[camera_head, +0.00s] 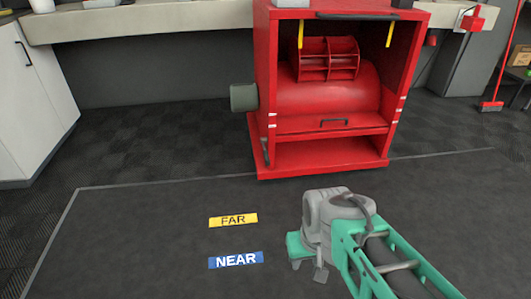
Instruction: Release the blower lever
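The red blower unit (330,125) stands on the dark floor mat behind my gripper, with an open front showing a red slatted drum. A dark, thin lever-like piece (265,151) is at its lower left front edge; it is too small to tell whether this is the blower lever or how it is set. My gripper (308,269) points down in front of the unit, at the lower middle of the picture. Its two small fingertips look apart, with nothing seen between them. It is clear of the unit.
A yellow FAR label (233,220) and a blue NEAR label (236,260) lie on the mat left of my gripper. A grey pipe stub (243,97) sticks out from the unit's left side. A white cabinet (30,95) stands at left. The mat between is clear.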

